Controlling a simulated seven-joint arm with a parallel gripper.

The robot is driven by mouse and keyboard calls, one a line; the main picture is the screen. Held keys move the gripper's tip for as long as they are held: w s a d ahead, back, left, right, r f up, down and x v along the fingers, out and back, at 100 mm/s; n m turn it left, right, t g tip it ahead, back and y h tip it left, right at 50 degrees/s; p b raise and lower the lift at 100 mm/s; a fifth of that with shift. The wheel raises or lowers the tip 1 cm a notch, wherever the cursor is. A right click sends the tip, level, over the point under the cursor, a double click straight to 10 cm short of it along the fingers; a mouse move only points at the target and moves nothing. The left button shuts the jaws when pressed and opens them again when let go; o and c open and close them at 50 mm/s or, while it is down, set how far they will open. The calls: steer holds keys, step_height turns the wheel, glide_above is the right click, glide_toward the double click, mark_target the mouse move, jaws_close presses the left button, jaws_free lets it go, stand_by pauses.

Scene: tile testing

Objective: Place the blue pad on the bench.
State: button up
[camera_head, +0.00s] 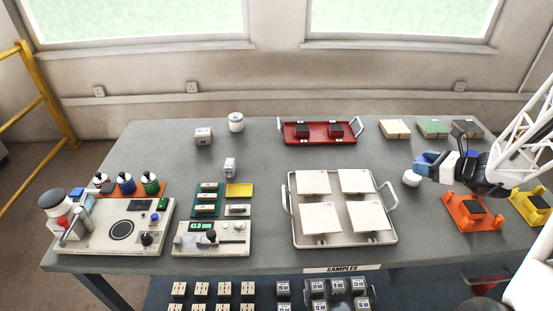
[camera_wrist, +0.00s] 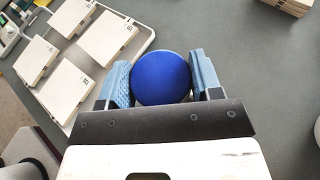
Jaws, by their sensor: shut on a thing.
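The blue pad (camera_wrist: 161,78) shows its round, plain blue face in the wrist view, between the two light-blue fingers of my gripper (camera_head: 420,166). My gripper is shut on it from both sides. In the head view a small white rounded part (camera_head: 411,179) shows at the fingertips; it seems to be the other side of the held pad. The gripper is over the right part of the grey bench (camera_head: 270,155), right of the silver tray. The gap between pad and bench is hard to judge.
A silver tray (camera_head: 292,228) with several white tiles stands left of the gripper. An orange fixture (camera_head: 467,225) and a yellow one (camera_head: 543,218) stand to the right. Tile stacks (camera_head: 395,128) and a red tray (camera_head: 319,142) are at the back. Bare bench lies between the silver tray and the stacks.

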steer(key=w+a+n+g+y, duration=0.1)
steer(key=w+a, duration=0.1)
steer(key=a, duration=0.3)
steer(key=w+a+n+g+y, duration=0.1)
steer(key=w+a+n, duration=0.1)
steer(key=a, duration=0.4)
steer(key=w+a+n+g+y, duration=0.1)
steer(key=w+a+g, duration=0.1)
steer(key=a, duration=0.3)
steer(key=shift+w+a+n, duration=0.3)
steer(key=shift+w, duration=0.2)
steer(key=a+n+g+y, duration=0.1)
steer(key=a+n+g, duration=0.8)
steer(key=a, duration=2.4)
steer(key=s+a+n+g+h, duration=0.25)
steer(key=s+a+g, duration=0.3)
steer(key=a, duration=0.85)
steer(key=shift+n+t+y, duration=0.25)
steer(key=shift+y, duration=0.2)
steer(key=f, duration=0.4)
steer(key=shift+s+d+f, duration=0.15)
steer(key=shift+s+f, duration=0.1)
steer(key=shift+s, duration=0.15)
steer(key=shift+f, duration=0.3)
